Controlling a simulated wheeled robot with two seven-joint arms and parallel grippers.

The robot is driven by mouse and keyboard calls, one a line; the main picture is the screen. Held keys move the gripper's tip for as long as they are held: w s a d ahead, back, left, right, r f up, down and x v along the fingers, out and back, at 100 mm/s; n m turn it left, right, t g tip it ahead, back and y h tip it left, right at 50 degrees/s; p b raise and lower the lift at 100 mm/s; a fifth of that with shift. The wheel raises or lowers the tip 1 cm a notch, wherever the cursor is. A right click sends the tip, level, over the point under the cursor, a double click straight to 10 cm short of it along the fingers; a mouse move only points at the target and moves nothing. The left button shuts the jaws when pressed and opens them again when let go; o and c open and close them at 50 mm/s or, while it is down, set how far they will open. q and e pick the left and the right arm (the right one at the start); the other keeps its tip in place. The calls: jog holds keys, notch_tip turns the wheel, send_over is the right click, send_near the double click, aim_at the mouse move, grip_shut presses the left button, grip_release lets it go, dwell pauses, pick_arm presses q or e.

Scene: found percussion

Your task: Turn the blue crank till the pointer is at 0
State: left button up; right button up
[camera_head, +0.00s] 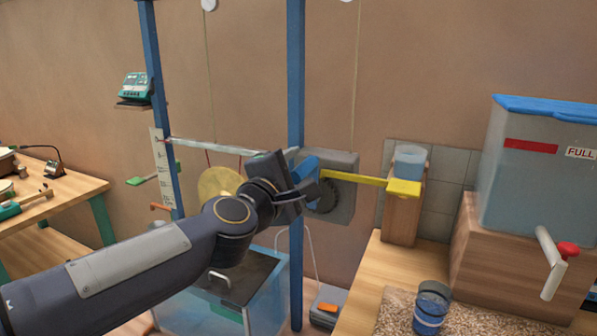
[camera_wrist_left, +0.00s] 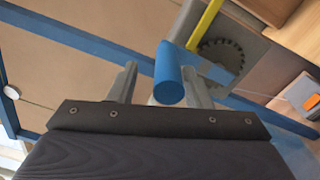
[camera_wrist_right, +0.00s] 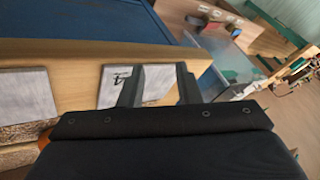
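The blue crank (camera_head: 309,168) sits on a grey box (camera_head: 343,203) at the blue post, beside a dark toothed wheel (camera_head: 326,196). In the left wrist view, the round end of its handle (camera_wrist_left: 169,78) shows between the fingers of my left gripper (camera_wrist_left: 160,88). The fingers stand apart, with a clear gap on the handle's left side; contact on the right cannot be told. A white marked strip (camera_head: 161,168) is on the left post, with a small orange piece (camera_head: 160,207) near its bottom; the numbers are unreadable. My right gripper (camera_wrist_right: 158,88) is open and empty.
A water tank (camera_head: 535,170) with a red-handled tap stands at right. A blue bucket (camera_head: 431,306) stands on gravel. A clear bin (camera_head: 265,310) is below my left arm.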

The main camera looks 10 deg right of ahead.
pick_arm(q)
jog(key=shift+s+d+f, duration=0.1)
jog(key=shift+s+d, duration=0.05)
jog(key=shift+d, duration=0.1)
jog(key=v, duration=0.7)
jog(key=shift+s+a, duration=0.25)
jog(key=shift+a, duration=0.05)
